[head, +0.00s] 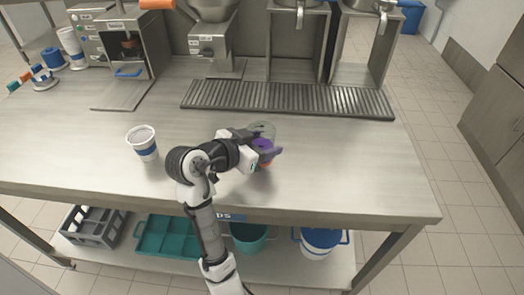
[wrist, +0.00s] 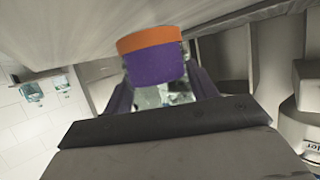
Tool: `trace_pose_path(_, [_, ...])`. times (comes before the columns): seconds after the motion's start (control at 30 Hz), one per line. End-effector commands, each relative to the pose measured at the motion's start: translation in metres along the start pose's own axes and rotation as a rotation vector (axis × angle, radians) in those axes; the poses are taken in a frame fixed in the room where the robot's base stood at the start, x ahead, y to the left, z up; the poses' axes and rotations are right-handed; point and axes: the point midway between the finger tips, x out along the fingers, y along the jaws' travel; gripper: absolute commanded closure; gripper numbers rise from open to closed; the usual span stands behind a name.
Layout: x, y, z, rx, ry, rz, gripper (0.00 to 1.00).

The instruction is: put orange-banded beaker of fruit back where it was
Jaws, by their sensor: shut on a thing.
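The orange-banded beaker (head: 264,130) is at the right part of the steel counter in the head view, with a clear upper part. Its orange band and a purple part show large in the wrist view (wrist: 152,66). My gripper (head: 260,148) is shut on the beaker, with a finger on either side of it in the wrist view (wrist: 161,88). The gripper and arm hide part of the beaker in the head view. I cannot tell whether its base touches the counter.
A white cup with a blue band (head: 143,143) stands left of my arm. A ribbed drip tray (head: 290,97) runs along the back below the dispensers. The counter (head: 350,160) is clear to the right. Crates and buckets sit on the shelf below.

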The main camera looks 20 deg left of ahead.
Motion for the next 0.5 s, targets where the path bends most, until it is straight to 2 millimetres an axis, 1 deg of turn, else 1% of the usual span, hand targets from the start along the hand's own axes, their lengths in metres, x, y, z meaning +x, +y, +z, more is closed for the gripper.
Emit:
trace_pose_path(0.03, [0.003, 0.001, 0.008, -0.007, -0.002, 0.002, 0.71])
trace_pose_path(0.1, [0.007, 0.001, 0.017, -0.006, -0.001, 0.001, 0.71])
trace_pose_path(0.2, [0.010, 0.001, 0.026, -0.004, 0.000, 0.000, 0.71])
trace_pose_path(0.5, [0.012, 0.001, 0.028, 0.000, 0.000, 0.000, 0.71])
